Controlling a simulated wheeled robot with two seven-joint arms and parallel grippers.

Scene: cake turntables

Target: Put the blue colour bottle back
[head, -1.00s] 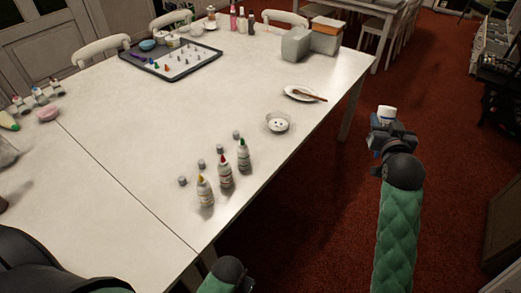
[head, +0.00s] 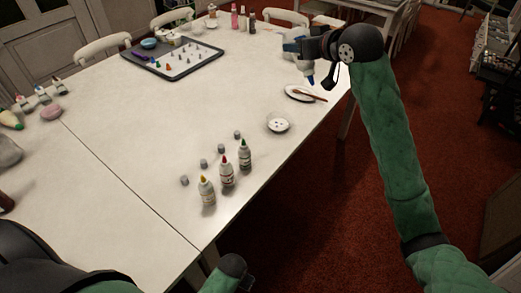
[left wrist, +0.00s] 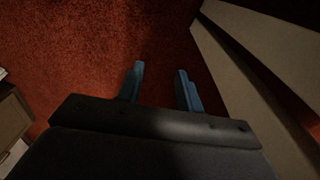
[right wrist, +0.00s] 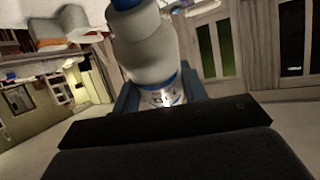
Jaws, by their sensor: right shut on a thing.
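My right gripper (head: 302,45) is shut on the blue colour bottle (head: 307,68), a white bottle with a blue tip. It is held upside down, tip pointing down, above the table's far right edge near a small plate. In the right wrist view the bottle (right wrist: 150,50) fills the space between the fingers. Bottles with yellow (head: 207,193), red (head: 226,173) and green (head: 244,157) tips stand upright in a row on the white table (head: 120,130). My left gripper (left wrist: 160,88) is open and empty above the red floor in the left wrist view.
Several small grey caps (head: 203,163) lie behind the bottle row. A dotted white bowl (head: 278,123) and a plate (head: 298,96) with a brush sit near the right edge. A dark tray (head: 185,55) of small pieces lies farther back. The table's middle is clear.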

